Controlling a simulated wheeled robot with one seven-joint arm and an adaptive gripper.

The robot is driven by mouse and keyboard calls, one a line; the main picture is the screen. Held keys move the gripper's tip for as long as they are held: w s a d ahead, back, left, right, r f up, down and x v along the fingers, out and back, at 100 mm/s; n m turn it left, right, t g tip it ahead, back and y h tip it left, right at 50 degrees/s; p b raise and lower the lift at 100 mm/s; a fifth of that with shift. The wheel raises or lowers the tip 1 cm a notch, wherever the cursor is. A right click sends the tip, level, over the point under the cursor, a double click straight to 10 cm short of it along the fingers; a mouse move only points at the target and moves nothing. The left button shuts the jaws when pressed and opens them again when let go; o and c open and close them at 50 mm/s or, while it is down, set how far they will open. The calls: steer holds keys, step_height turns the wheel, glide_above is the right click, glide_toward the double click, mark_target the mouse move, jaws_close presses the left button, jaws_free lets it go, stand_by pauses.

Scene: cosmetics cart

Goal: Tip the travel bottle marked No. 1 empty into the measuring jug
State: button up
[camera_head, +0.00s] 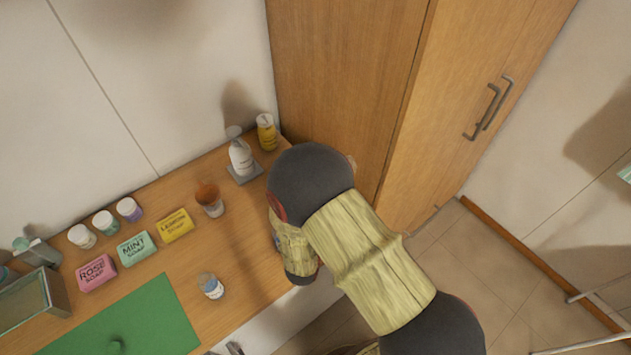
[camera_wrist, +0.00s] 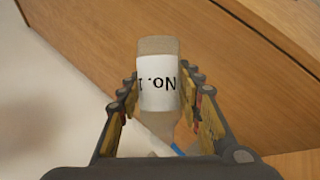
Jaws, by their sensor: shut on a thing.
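In the wrist view the travel bottle (camera_wrist: 157,88) is clear with a white label reading "No. 1", which appears upside down. It sits between the fingers of my gripper (camera_wrist: 163,105), which is shut on it. In the head view my arm hides the gripper and this bottle. I cannot clearly identify the measuring jug; a small bluish edge shows beside my arm in the head view, and a blue strip shows below the bottle in the wrist view. Another small bottle (camera_head: 211,286) with a white label stands on the cart top, its marking unreadable.
On the wooden top (camera_head: 245,270) stand a brown-topped cup (camera_head: 210,201), a white pump bottle (camera_head: 241,158) on a grey tray, and a yellow bottle (camera_head: 266,133). Soap boxes (camera_head: 137,249), small jars and a green mat (camera_head: 150,318) lie left. A wooden cabinet (camera_head: 340,70) rises behind my arm.

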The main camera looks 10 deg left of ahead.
steer(key=shift+d+f+m+h+b, duration=0.15)
steer(key=shift+f+m+h+b, duration=0.2)
steer(key=shift+b, duration=0.25)
steer(key=m+b, duration=0.1)
steer(key=d+f+m+g+h+b, duration=0.1)
steer(key=m+b, duration=0.1)
steer(key=f+m+h+b, duration=0.1)
steer(key=m+b, duration=0.1)
steer(key=shift+d+g, duration=0.2)
steer(key=shift+g, duration=0.2)
steer(key=shift+d+r+m, duration=0.1)
steer(key=shift+r+m, duration=0.2)
steer(key=shift+m, duration=0.05)
steer(key=shift+d+r+m+g+h+b, duration=0.15)
steer(key=shift+m+g+b, duration=0.1)
steer(key=shift+m+b, duration=0.25)
steer(key=shift+d+r+m+g+h+b, duration=0.1)
steer(key=shift+m+g+b, duration=0.2)
steer(key=shift+m, duration=0.3)
steer(key=shift+w+d+f+m+g+y+b, duration=0.1)
steer(key=shift+d+f+m+g+y+b, duration=0.6)
steer(key=shift+f+m+b, duration=1.45)
steer(key=shift+s+d+f+m+g+y+b, duration=0.2)
steer(key=shift+f+m+g+y+b, duration=0.85)
steer(key=shift+m, duration=2.2)
steer(key=shift+w+d+f+m+g+y+b, duration=0.2)
steer(key=shift+d+f+m+g+y+b, duration=0.65)
steer(key=shift+f+m, duration=1.6)
